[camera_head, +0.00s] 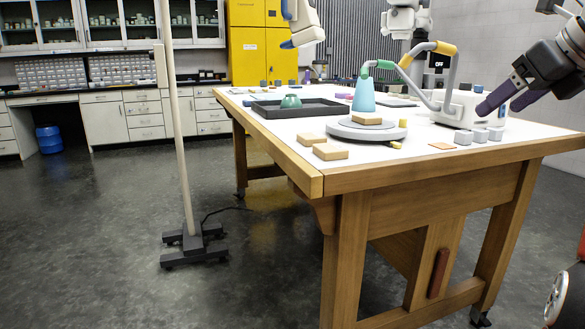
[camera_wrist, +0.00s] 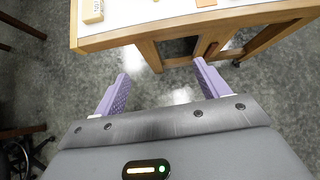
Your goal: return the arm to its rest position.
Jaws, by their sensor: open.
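My gripper (camera_head: 499,107) is at the right of the head view, at the end of my dark arm. Its two purple fingers point left and downward. In the wrist view the fingers (camera_wrist: 161,72) stand wide apart with nothing between them. There they show over bare grey floor, just outside the edge of the wooden table (camera_wrist: 120,38). The gripper is open and empty, and it touches nothing that I can see.
A pole stand (camera_head: 180,150) stands left on open floor.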

